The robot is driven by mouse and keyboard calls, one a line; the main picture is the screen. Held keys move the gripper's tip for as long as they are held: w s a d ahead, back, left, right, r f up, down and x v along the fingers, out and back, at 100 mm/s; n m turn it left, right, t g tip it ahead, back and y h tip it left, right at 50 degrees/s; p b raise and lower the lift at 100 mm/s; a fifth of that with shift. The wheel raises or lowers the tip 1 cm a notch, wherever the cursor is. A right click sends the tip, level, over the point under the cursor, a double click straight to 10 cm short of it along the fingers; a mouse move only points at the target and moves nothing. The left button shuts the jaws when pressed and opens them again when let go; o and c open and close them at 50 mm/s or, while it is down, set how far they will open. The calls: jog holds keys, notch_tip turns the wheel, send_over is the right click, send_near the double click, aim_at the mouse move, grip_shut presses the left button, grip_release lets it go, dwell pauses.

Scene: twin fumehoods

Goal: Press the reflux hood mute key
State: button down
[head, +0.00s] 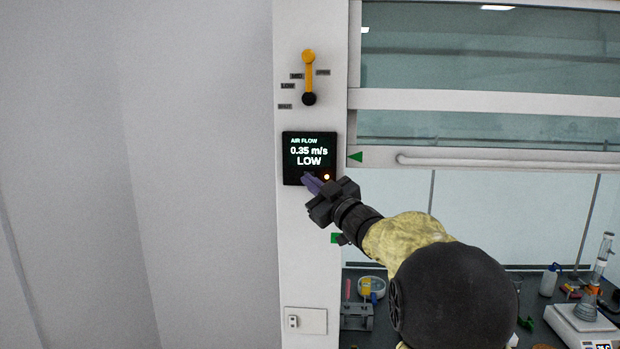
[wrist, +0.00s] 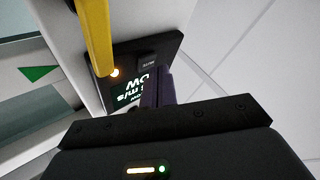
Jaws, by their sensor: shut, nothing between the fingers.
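The black air flow panel (head: 288,150) is on the white post and reads 0.35 m/s LOW, with an amber light (head: 327,177) lit at its lower right. In the wrist view the panel (wrist: 165,50) appears upside down, with a small dark key marked MUTE (wrist: 148,59). My gripper (head: 308,179) is shut and empty, its purple fingers reaching the panel's lower edge and hiding the key in the head view. In the wrist view the fingertips (wrist: 152,72) are right by the key. I cannot tell whether they touch it.
A yellow lever (head: 309,72) is above the panel. To the right is the hood sash (head: 480,99) with its handle (head: 500,161). A socket plate (head: 306,320) is lower on the post. A yellow bar (wrist: 94,35) crosses the wrist view near the panel. The white wall at left is bare.

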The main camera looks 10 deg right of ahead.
jog(key=shift+w+d, duration=0.15)
jog(key=shift+w, duration=0.2)
dwell(0.5)
dwell(0.3)
jog(key=shift+s+a+b, duration=0.25)
jog(key=shift+s+b, duration=0.25)
jog(key=shift+s, duration=0.25)
jog(key=s+b, duration=0.1)
jog(key=s+a+b, duration=0.1)
jog(key=s, duration=0.2)
jog(key=shift+s+a+b, duration=0.25)
jog(key=shift+s+b, duration=0.1)
jog(key=shift+b, duration=0.05)
jog(key=shift+w, duration=0.1)
jog(key=shift+d+f, duration=0.1)
